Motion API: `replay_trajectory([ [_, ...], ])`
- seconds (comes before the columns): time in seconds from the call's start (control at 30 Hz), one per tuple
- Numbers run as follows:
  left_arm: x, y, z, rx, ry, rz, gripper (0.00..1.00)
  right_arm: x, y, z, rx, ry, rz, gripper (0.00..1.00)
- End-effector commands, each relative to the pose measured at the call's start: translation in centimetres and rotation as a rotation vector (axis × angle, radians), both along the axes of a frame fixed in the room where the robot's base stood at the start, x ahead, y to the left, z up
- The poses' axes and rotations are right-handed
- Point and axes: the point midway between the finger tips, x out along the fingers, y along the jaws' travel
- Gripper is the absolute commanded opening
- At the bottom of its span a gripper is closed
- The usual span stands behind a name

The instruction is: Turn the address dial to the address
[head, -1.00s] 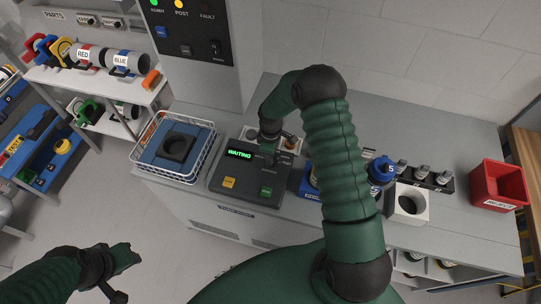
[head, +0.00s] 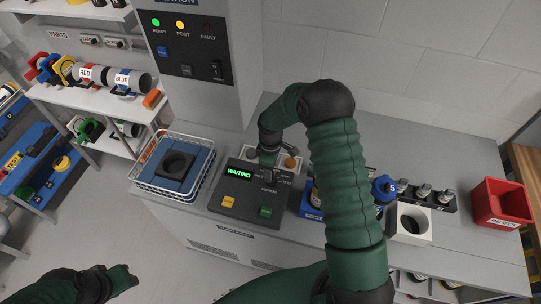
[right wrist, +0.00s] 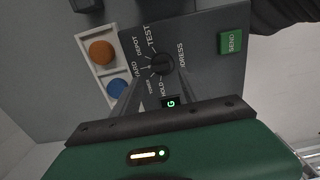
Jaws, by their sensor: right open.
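The address dial (right wrist: 162,63) is a small black knob on the grey console, with labels around it including TEST, DEPOT, YARD and HOLD. Its exact pointing is too small to tell. My right gripper (right wrist: 158,78) is open, with its fingers reaching toward the dial from either side; contact cannot be told. In the head view the right gripper (head: 269,176) points down at the console (head: 238,214), whose green display (head: 239,174) reads WAITING. My left gripper (head: 125,279) is low at the left, away from the console, its jaws unclear.
A green SEND button (right wrist: 231,42), an orange knob (right wrist: 101,52) and a blue one (right wrist: 116,88) lie near the dial. A wire basket (head: 172,165) stands left of the console.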

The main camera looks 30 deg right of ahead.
Motion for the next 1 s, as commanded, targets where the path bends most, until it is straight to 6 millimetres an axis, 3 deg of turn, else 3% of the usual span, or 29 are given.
replay_trajectory([
  [0.3,0.0,0.0,-1.9,0.000,0.000,0.000,0.36,0.3,-0.2,9.2,-0.002,-0.007,-0.002,0.51],
  [0.43,0.0,0.0,-2.1,0.000,0.000,0.000,0.36,0.2,-0.2,11.6,-0.001,-0.003,-0.002,0.51],
  [0.6,0.0,0.0,-2.2,0.000,0.000,0.000,0.36,0.2,-0.1,13.0,0.001,-0.001,-0.001,0.51],
  [1.0,0.0,0.0,-2.2,0.000,0.000,0.000,0.36,0.2,-0.1,13.0,0.000,0.000,-0.001,0.51],
])
